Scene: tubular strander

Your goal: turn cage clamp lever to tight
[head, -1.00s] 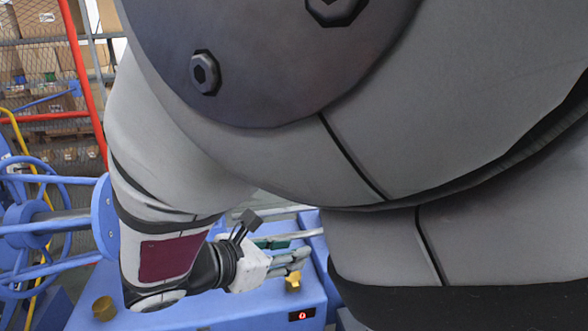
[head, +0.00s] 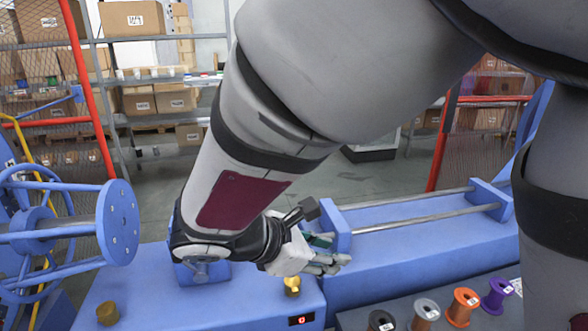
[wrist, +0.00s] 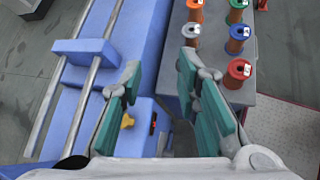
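A small yellow-brass fitting (head: 292,286) stands on the blue machine's front housing (head: 240,300), just below my gripper. It also shows in the wrist view (wrist: 127,121), partly behind the left finger. A second, rounder brass piece (head: 107,313) sits further left on the housing. I cannot tell for sure which is the clamp lever, or its setting. My gripper (head: 335,264) is above the housing, pointing right. In the wrist view (wrist: 160,72) its teal-padded fingers are apart with nothing held between them. The blue cage wheel (head: 118,223) is at the left.
Metal rods (head: 420,208) run along the blue bed at right. Several coloured spools, including an orange one (head: 462,305) and a red one (wrist: 238,73), stand on a dark surface. A red digital display (head: 301,320) is on the housing front. Shelves with boxes (head: 132,18) are behind.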

